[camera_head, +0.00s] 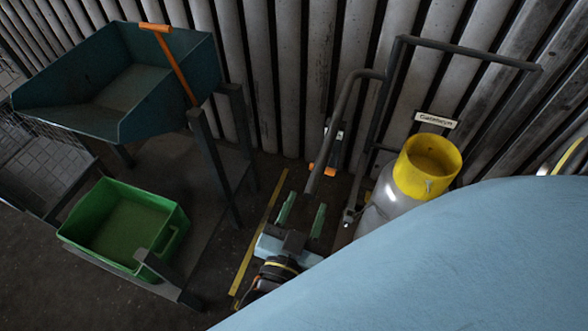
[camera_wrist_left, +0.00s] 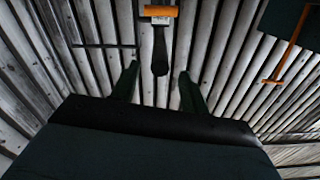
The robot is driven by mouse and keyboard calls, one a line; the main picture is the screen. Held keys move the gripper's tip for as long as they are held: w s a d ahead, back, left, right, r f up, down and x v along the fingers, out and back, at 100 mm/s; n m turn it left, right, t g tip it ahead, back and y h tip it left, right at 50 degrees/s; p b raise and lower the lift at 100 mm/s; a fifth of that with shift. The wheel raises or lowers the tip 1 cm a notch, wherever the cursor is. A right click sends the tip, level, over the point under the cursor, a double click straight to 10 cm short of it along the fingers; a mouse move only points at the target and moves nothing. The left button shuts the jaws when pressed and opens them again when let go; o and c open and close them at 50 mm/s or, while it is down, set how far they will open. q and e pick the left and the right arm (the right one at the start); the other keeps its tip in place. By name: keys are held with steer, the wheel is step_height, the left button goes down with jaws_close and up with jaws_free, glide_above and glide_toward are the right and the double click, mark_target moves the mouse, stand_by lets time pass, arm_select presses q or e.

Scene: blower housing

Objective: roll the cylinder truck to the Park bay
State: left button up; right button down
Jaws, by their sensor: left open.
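The cylinder truck (camera_head: 388,110) stands against the slatted wall in the head view, with a dark tubular frame. It carries a grey cylinder with a yellow top (camera_head: 428,167); its lower part is hidden by a large pale blue surface. A truck handle bar curves down to a dark grip end (camera_head: 313,183). My left gripper (camera_head: 302,212) is open, its green fingers just below that grip end. In the left wrist view, the dark grip end (camera_wrist_left: 160,68) shows between the open fingers, apart from both. My right gripper is out of view. I cannot identify the Park bay.
A yellow floor line (camera_head: 258,240) runs beside my left gripper. A small sign (camera_head: 436,120) hangs behind the cylinder; its text is unclear.

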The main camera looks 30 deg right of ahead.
arm_select(q)
steer(key=v, duration=0.6)
steer(key=shift+s+a+p, duration=0.2)
steer(key=shift+a+p, duration=0.1)
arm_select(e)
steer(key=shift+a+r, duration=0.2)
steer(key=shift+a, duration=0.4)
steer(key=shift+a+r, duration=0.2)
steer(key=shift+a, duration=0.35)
